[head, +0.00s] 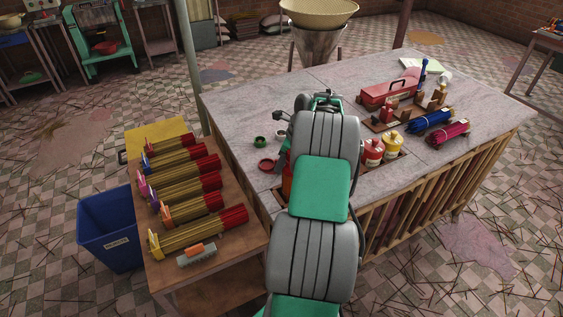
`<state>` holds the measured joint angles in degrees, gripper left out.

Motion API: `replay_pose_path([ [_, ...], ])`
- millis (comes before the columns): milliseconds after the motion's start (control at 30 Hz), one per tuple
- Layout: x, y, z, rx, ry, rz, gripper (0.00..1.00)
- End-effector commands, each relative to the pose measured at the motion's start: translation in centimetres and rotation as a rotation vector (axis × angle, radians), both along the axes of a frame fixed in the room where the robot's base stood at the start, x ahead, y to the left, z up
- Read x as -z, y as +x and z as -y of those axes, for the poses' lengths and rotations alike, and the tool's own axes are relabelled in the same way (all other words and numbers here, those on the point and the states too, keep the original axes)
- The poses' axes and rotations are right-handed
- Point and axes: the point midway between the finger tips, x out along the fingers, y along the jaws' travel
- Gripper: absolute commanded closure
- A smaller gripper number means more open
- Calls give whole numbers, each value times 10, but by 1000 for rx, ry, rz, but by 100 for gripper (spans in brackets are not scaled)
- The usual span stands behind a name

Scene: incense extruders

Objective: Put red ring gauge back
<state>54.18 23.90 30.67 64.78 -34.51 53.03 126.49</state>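The red ring gauge (267,165) is a small round red ring at the left edge of the grey worktable (240,108), just left of my arm. A green ring (259,141) lies a little behind it. A pale ring-like piece (281,143) is to the right of the green one. My arm reaches over the table, with its wrist near the small green and dark parts at the top. My gripper is mostly or wholly hidden behind the arm links. I cannot see its fingers or whether it touches the red ring.
A red toolbox (389,93), red and yellow bottles (392,145), and blue (430,121) and magenta (447,133) bundles stand right of my arm. A lower wooden bench (238,244) holds several incense bundles, left. A blue bin (107,230) stands beside it. The table's back left is clear.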

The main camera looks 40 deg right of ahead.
Motion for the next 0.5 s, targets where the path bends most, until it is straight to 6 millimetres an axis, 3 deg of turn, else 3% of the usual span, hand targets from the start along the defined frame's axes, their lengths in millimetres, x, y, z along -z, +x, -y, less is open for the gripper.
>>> replay_pose_path([
  [267, -2, 0, 0, -1, -1, 1, 69],
  [367, -15, -3, 3, 0, -2, 2, 69],
  [500, -47, -13, 9, 2, -4, 3, 69],
])
